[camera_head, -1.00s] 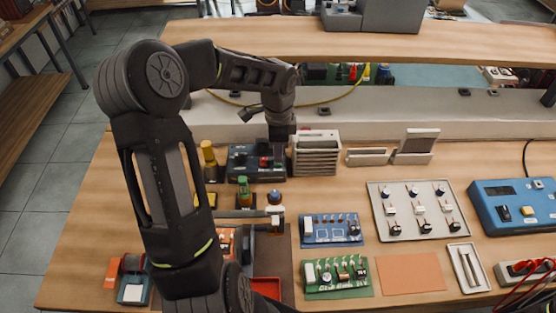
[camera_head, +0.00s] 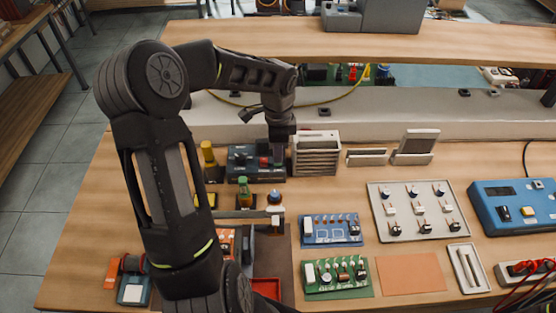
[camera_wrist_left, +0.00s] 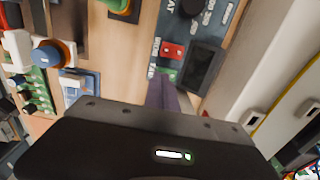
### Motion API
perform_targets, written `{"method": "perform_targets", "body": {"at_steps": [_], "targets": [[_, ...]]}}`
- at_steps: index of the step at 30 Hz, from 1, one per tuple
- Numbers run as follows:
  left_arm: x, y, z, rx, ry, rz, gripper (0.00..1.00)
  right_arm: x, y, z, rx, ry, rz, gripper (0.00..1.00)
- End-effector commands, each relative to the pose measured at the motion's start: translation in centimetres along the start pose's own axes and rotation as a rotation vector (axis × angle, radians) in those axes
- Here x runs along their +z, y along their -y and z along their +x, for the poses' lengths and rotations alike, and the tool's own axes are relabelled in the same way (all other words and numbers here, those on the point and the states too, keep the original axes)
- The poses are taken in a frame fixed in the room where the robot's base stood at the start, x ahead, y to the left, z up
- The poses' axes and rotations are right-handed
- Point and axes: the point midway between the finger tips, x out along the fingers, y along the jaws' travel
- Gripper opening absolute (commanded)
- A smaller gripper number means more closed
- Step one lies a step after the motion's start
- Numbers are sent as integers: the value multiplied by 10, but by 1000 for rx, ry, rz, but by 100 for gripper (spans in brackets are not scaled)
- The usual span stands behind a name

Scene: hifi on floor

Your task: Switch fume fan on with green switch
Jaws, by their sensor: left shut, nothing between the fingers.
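A dark blue-grey control box (camera_head: 243,160) stands at the back of the bench. In the left wrist view the same box (camera_wrist_left: 221,22) shows a red switch (camera_wrist_left: 172,50), a green switch (camera_wrist_left: 167,72) beside it, and a dark panel. My left gripper (camera_head: 277,160) is shut and empty, pointing down over the right end of the box. In the left wrist view its fingertips (camera_wrist_left: 158,80) are right by the green switch and partly cover that area; I cannot tell whether they touch. A beige slatted unit (camera_head: 316,156), possibly the fume fan, stands right of the gripper. My right gripper is out of view.
A yellow bottle (camera_head: 208,155) and a green-capped item (camera_head: 243,189) stand near the box. Blue (camera_head: 332,231) and green (camera_head: 337,276) circuit boards lie in front. A tray of small parts (camera_head: 416,210) is to the right. A raised shelf (camera_head: 370,45) runs behind.

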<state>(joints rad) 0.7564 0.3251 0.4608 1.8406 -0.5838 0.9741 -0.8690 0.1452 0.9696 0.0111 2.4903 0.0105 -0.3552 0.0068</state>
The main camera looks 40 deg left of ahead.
Motion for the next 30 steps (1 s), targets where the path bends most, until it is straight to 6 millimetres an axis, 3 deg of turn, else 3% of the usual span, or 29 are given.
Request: {"method": "perform_targets", "body": {"at_steps": [30], "targets": [[0,0,6,0,0,0,0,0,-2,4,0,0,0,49]]}}
